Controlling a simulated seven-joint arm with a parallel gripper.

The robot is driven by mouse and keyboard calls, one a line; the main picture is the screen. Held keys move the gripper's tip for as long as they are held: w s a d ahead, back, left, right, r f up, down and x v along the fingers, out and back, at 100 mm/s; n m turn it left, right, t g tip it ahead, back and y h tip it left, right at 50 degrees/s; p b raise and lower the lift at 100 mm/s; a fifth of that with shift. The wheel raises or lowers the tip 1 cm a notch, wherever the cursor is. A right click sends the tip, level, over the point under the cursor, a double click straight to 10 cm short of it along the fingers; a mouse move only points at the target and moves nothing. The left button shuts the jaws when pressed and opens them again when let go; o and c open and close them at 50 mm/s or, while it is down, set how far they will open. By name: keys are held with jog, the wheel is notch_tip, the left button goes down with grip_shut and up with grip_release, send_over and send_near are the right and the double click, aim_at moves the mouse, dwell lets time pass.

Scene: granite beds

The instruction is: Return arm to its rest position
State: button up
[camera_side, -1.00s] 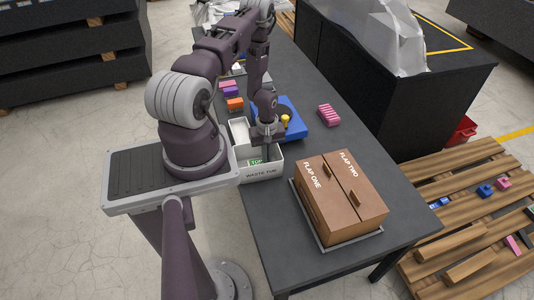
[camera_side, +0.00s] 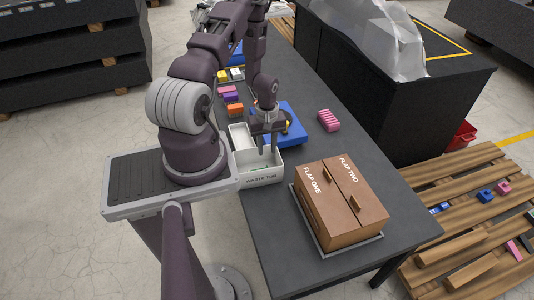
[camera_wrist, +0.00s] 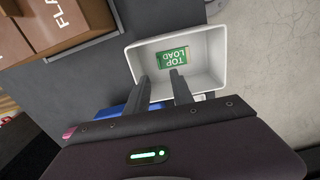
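My gripper (camera_side: 267,148) is open and empty above the white waste tub (camera_side: 263,180), which stands at the table's edge near my base. In the wrist view its two fingers (camera_wrist: 160,80) are apart, over the tub's opening (camera_wrist: 216,58). A green label reading "TOP LOAD" (camera_wrist: 172,57) lies inside the tub, between and beyond the fingertips.
A brown box marked FLAP ONE and FLAP TWO (camera_side: 342,215) sits closed on a tray at right. A blue platform (camera_side: 292,137) is just behind my gripper. A pink block (camera_side: 328,120) and an orange block (camera_side: 235,110) lie on the dark table (camera_side: 290,265).

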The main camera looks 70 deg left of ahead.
dwell(0.3)
jog(key=w+d+r+m+t+y, duration=0.1)
jog(key=w+d+r+m, duration=0.15)
jog(key=r, duration=0.55)
jog(key=w+d+r+m, duration=0.2)
jog(key=w+d+r, duration=0.1)
jog(key=r, duration=0.6)
jog(key=w+d+r+m+t+y, duration=0.1)
jog(key=w+d+r+m, duration=0.15)
jog(key=r, duration=0.55)
jog(key=s+d+r+m+t, duration=0.15)
jog(key=d+r+m, duration=0.25)
jog(key=d+r, duration=0.5)
jog(key=s+d+r+m+t+h, duration=0.1)
jog(key=s+d+r+m, duration=0.2)
jog(key=s, duration=0.4)
jog(key=s+d+r+m+t+h, duration=0.1)
jog(key=s+d+r+m, duration=0.2)
jog(key=s+d+r, duration=0.2)
jog(key=shift+s+d, duration=0.95)
jog(key=shift+o, duration=0.3)
